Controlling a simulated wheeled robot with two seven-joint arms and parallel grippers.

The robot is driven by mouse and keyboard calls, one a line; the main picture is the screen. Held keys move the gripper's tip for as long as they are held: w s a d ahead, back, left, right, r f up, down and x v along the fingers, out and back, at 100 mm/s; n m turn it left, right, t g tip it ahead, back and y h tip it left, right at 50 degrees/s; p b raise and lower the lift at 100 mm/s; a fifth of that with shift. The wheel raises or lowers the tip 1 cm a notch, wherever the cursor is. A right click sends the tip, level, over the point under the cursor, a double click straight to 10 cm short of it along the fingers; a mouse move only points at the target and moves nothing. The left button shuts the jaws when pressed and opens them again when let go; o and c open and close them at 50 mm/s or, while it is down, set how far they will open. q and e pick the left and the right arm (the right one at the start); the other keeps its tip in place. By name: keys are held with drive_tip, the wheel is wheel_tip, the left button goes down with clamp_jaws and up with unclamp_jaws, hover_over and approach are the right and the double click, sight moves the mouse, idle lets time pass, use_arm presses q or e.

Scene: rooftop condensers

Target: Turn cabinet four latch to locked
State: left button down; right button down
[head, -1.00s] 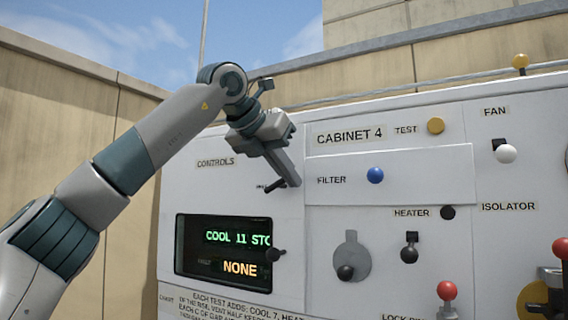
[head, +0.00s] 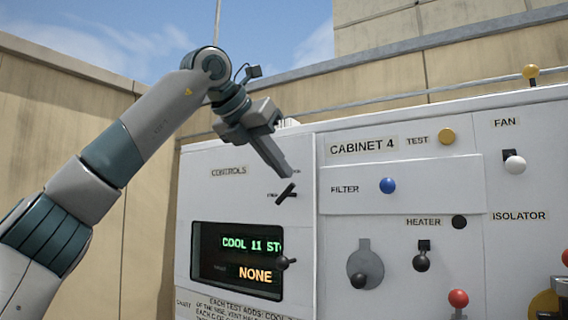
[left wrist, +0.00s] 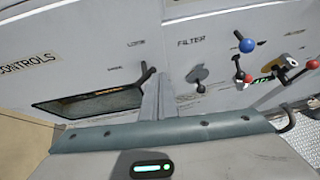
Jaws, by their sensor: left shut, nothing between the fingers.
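The cabinet four latch is a small black handle (head: 286,194) on the white panel under the CONTROLS label. It slants from lower left to upper right, between small labels too faint to read surely in the head view. In the left wrist view the latch (left wrist: 147,74) shows just left of the finger, its lower part partly hidden. My left gripper (head: 287,173) is shut and empty, its tip close above the latch; contact cannot be told. The shut fingers also show in the left wrist view (left wrist: 157,88). My right gripper is in neither current view.
A display (head: 237,260) reading COOL 11 and NONE is below, with a black knob (head: 286,262) at its right edge. Right of it are a blue filter knob (head: 387,186), a grey rotary lever (head: 364,268), a heater switch (head: 421,260) and a red knob (head: 458,298).

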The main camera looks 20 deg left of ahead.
use_arm(q)
drive_tip(key=a+v, duration=0.1)
drive_tip(key=v, duration=0.5)
drive_tip(key=shift+b, duration=0.35)
use_arm(e)
drive_tip(key=shift+s+d+f+g, duration=0.35)
drive_tip(key=shift+d+f+g, duration=0.05)
drive_tip(key=shift+d+f, duration=0.15)
use_arm(q)
drive_tip(key=shift+f, duration=0.15)
drive_tip(key=shift+s, duration=0.1)
